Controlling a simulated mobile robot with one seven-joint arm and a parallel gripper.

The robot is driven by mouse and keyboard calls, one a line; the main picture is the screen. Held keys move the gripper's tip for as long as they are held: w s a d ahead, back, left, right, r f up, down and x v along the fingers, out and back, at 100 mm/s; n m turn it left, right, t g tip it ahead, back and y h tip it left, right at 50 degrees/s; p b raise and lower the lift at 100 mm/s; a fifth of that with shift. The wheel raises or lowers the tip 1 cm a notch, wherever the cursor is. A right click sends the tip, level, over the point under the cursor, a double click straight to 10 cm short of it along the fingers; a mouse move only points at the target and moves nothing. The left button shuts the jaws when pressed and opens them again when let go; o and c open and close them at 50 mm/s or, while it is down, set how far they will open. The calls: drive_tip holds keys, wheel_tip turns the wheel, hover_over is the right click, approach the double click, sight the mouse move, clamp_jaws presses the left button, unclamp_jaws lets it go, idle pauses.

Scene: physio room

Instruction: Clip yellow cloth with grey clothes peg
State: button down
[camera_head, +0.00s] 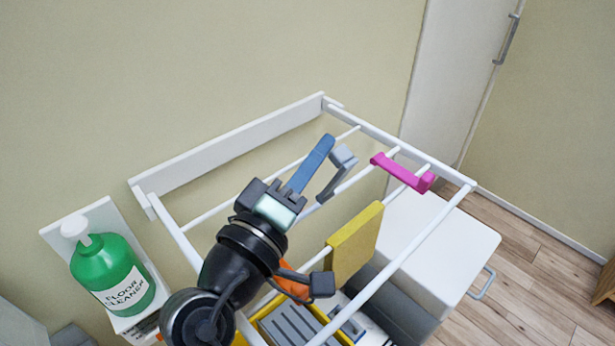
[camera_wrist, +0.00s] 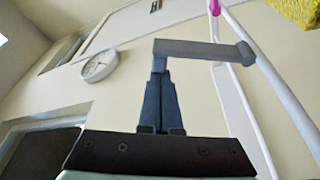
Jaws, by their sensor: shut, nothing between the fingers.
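The yellow cloth (camera_head: 355,240) hangs over a rail of the white drying rack (camera_head: 230,140); its edge also shows at the top right of the wrist view (camera_wrist: 298,12). The grey clothes peg (camera_head: 338,172) is on the rack, behind and left of the cloth. In the wrist view the peg (camera_wrist: 205,50) lies just past my fingertips, its long bar running right to a rail. My gripper (camera_head: 326,141) is shut and empty, its blue-grey fingers beside the peg. The fingers also show in the wrist view (camera_wrist: 158,78). I cannot tell whether they touch the peg.
A magenta peg (camera_head: 405,173) sits on the rack to the right. A green floor cleaner bottle (camera_head: 108,270) stands on a wall shelf at left. Below the rack are a yellow crate (camera_head: 262,334) and a white cabinet (camera_head: 440,245). Floor is clear at right.

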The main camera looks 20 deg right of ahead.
drive_tip(key=shift+s+d+f+m+h+b, duration=0.2)
drive_tip(key=shift+s+m+b, duration=0.2)
drive_tip(key=shift+m+b, duration=0.2)
drive_tip(key=shift+s+d+f+m+h+b, duration=0.1)
drive_tip(key=shift+s+m+h+b, duration=0.1)
drive_tip(key=shift+s+m+b, duration=0.3)
drive_tip(key=shift+s+d+b, duration=0.2)
drive_tip(key=shift+s+b, duration=0.15)
drive_tip(key=shift+b, duration=0.15)
drive_tip(key=shift+r, duration=0.1)
